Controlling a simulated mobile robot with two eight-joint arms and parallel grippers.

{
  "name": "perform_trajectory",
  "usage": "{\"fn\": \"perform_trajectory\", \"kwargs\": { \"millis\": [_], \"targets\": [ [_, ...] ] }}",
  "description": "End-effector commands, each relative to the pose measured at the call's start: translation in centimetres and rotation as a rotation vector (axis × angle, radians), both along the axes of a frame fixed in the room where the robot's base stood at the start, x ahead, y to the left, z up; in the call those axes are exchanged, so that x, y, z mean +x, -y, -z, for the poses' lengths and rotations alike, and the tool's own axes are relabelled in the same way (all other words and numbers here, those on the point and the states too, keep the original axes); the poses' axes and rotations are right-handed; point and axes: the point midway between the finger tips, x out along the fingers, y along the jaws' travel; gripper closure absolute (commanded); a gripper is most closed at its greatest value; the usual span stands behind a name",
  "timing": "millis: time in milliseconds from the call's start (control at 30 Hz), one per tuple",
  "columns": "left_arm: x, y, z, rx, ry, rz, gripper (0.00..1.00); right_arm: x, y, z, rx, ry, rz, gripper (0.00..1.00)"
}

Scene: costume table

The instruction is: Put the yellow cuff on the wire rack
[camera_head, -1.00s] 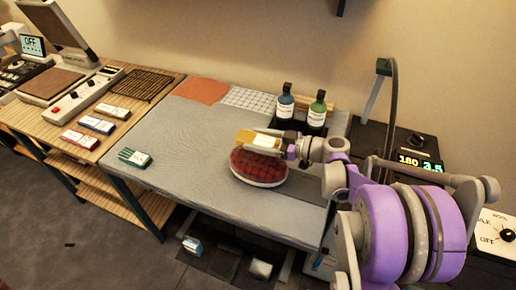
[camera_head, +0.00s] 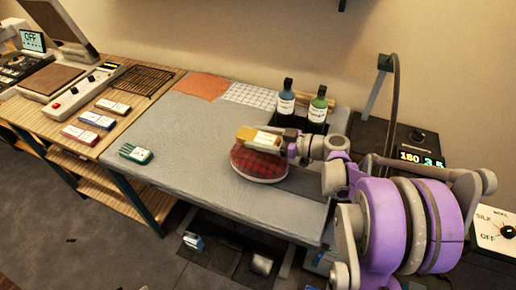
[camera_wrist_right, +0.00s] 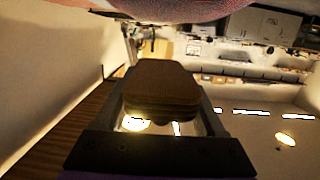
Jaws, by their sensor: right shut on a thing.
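The yellow cuff (camera_head: 256,138) with a white label is held in my right gripper (camera_head: 272,143), just above the red plaid pressing ham. In the right wrist view the cuff (camera_wrist_right: 162,88) appears as a dark brown-yellow block between the two fingers (camera_wrist_right: 162,105). The wire rack (camera_head: 140,80) is a dark grid lying on the wooden table at the left, with nothing on it. My left gripper is not in view.
The plaid ham (camera_head: 258,164) stands on the grey table (camera_head: 190,140). A green cuff (camera_head: 135,153) lies at its left edge. Blue, red and white cuffs (camera_head: 97,120) lie before the rack. Two bottles (camera_head: 317,107) stand behind my gripper. The grey middle is clear.

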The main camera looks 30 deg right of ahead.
Motion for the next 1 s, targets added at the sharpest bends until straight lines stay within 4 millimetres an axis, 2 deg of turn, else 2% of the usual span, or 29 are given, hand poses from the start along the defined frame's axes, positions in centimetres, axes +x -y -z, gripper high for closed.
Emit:
{"fn": "perform_trajectory", "kwargs": {
  "millis": [300, 767, 800, 933, 1000],
  "targets": [
    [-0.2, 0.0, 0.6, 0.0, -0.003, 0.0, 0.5, 0.0, 0.0, 4.4, 0.0, 0.0, 0.0, 0.91],
    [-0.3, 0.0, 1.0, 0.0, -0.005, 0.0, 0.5, 0.0, 0.0, 5.2, 0.0, 0.0, 0.0, 0.91],
    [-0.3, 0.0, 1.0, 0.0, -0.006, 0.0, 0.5, 0.0, 0.0, 5.3, 0.0, 0.0, 0.0, 0.26],
    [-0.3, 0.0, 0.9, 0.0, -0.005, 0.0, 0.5, 0.0, 0.0, 5.2, 0.0, 0.0, 0.0, 0.03],
    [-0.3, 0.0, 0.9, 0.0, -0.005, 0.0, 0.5, 0.0, 0.0, 5.1, 0.0, 0.0, 0.0, 0.0]
  ]
}}
